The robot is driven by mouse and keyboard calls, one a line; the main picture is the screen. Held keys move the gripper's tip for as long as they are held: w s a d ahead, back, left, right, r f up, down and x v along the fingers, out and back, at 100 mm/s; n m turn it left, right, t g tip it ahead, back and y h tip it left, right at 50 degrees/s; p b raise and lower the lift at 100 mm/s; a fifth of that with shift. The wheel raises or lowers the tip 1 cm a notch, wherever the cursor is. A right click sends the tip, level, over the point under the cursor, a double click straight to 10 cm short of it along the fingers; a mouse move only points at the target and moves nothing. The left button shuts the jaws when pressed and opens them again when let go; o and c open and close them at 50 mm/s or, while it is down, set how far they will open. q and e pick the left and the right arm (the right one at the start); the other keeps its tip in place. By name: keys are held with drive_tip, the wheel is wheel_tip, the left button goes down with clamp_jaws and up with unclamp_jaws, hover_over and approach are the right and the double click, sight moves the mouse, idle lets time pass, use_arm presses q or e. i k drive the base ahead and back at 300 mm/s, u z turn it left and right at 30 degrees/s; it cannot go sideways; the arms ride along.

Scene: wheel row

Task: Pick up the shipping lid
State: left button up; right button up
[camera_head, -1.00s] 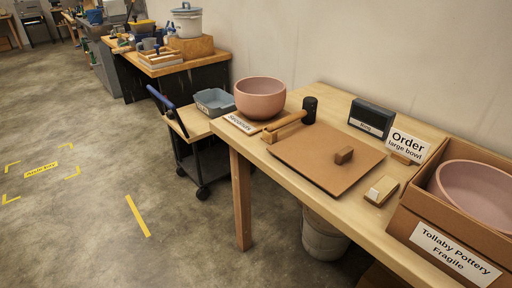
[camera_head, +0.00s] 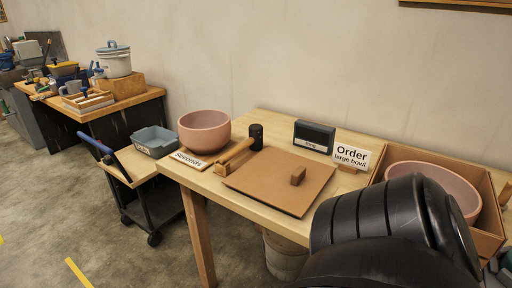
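The shipping lid (camera_head: 268,184) is a flat brown square panel with a small block handle (camera_head: 298,176) on its top. It lies flat on the wooden table, left of the cardboard box (camera_head: 488,240). A large pink bowl (camera_head: 430,174) sits in the box. A thick black part of my own arm covers the lower right of the view and hides much of the box and the table's right front. Neither gripper's fingers show.
A mallet (camera_head: 254,138) lies behind the lid's left edge. A pink bowl (camera_head: 204,132) stands by the "Seconds" sign (camera_head: 190,160). A dark box (camera_head: 314,137) and the "Order large bowl" sign (camera_head: 351,157) stand behind the lid. A cart (camera_head: 140,165) stands left of the table.

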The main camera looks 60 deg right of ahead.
sight(290, 183)
drive_tip(key=i, duration=1.7)
drive_tip(key=z, duration=2.25)
